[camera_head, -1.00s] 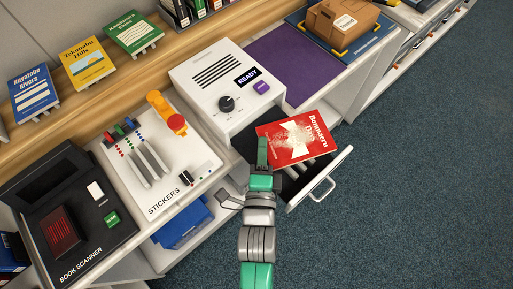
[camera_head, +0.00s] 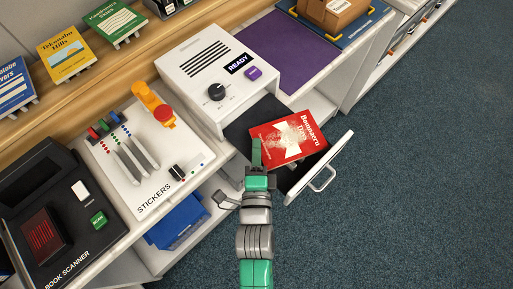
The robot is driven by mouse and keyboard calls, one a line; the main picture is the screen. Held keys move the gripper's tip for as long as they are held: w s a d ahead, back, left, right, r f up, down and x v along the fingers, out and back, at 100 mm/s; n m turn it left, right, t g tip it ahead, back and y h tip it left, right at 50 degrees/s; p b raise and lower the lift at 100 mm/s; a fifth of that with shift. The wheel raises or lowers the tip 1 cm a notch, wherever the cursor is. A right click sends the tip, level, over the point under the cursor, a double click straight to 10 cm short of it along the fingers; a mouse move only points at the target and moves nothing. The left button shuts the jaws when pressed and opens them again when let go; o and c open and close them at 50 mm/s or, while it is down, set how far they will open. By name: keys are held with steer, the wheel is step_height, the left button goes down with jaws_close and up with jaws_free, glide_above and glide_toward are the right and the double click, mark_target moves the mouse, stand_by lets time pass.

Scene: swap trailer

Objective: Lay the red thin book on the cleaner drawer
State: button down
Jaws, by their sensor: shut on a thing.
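The red thin book (camera_head: 290,138) has white lettering and a white patch on its cover. It lies flat at or just above the open cleaner drawer; I cannot tell whether it touches the drawer floor. The drawer (camera_head: 321,171) is pulled out from under the white cleaner box (camera_head: 205,75), with a white front and a curved handle. My gripper (camera_head: 257,155) is at the book's left edge and is shut on it. The gripper's far finger and part of the drawer's inside are hidden.
The cleaner has a dial and a READY label. A sticker panel (camera_head: 150,200) with levers and a red knob and a black book scanner (camera_head: 60,215) stand left. Several books line the back shelf. A purple mat (camera_head: 290,55) and a cardboard box (camera_head: 332,14) are at upper right.

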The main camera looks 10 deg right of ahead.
steer(key=shift+f+b, duration=0.55)
steer(key=shift+b, duration=0.05)
steer(key=c, duration=1.4)
jaws_free()
steer(key=v, duration=0.7)
steer(key=shift+s+b, duration=0.4)
steer(key=shift+b, duration=0.05)
